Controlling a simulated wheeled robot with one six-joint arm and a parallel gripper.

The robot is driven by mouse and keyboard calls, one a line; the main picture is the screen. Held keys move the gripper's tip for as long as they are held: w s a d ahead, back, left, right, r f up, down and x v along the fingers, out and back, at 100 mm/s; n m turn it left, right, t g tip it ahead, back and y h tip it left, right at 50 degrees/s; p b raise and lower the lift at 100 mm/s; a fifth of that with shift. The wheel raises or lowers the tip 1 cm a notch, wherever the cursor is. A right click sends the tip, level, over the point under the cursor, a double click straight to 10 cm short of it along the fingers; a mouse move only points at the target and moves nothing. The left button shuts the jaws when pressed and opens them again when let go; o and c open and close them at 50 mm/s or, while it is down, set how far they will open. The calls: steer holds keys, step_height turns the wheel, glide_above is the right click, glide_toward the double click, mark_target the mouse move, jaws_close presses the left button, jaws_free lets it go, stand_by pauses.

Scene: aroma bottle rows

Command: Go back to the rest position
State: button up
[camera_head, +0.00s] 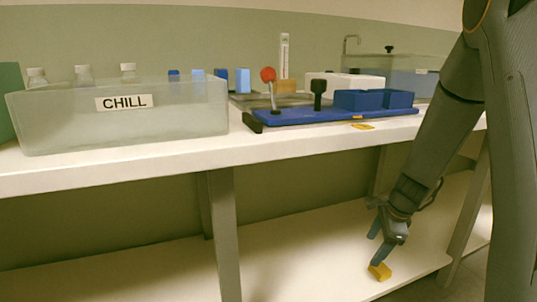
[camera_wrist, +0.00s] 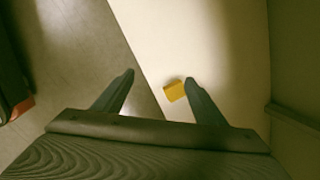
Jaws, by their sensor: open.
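My gripper (camera_head: 376,246) hangs low at the right in the head view, over the lower shelf and below the bench top. In the wrist view my gripper (camera_wrist: 159,79) has its two fingers spread wide, with nothing between them. A small yellow block (camera_head: 380,272) lies on the lower shelf near the fingertips. In the wrist view the yellow block (camera_wrist: 174,91) shows beside the right fingertip, close to the shelf edge. I cannot tell whether the finger touches it.
The bench top (camera_head: 110,178) overhangs the lower shelf (camera_head: 300,262), with a support leg (camera_head: 224,235) between them. On the bench stand a clear "CHILL" bin (camera_head: 170,125), bottles behind it, and a blue board (camera_head: 330,115) with a red-knobbed lever (camera_head: 268,75). Most visible shelf is clear.

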steer(key=s+a+r+n+g, duration=0.1)
steer(key=s+a+r+n, duration=0.5)
steer(key=s+a+n, duration=0.45)
steer(key=s+a+r+n+g+p, duration=0.1)
steer(key=s+a+r+n, duration=0.55)
steer(key=s+a, duration=0.6)
steer(key=s+a+r+n+g, duration=0.1)
steer(key=s+a+r+n, duration=0.5)
steer(key=s+a+n, duration=0.5)
steer(key=d+r+m+p, duration=0.2)
steer(key=d+r+p, duration=0.5)
steer(key=p, duration=0.5)
steer(key=d+r+m+h+p, duration=0.1)
steer(key=d+r+m+p, duration=0.2)
steer(key=d+r+p, duration=0.3)
steer(key=d+r+m+p, duration=0.3)
steer(key=d+r+p, duration=0.4)
steer(key=r+p, duration=0.8)
steer(key=p, duration=0.4)
steer(key=shift+s+d+p, duration=0.3)
steer(key=shift+d+p, duration=0.05)
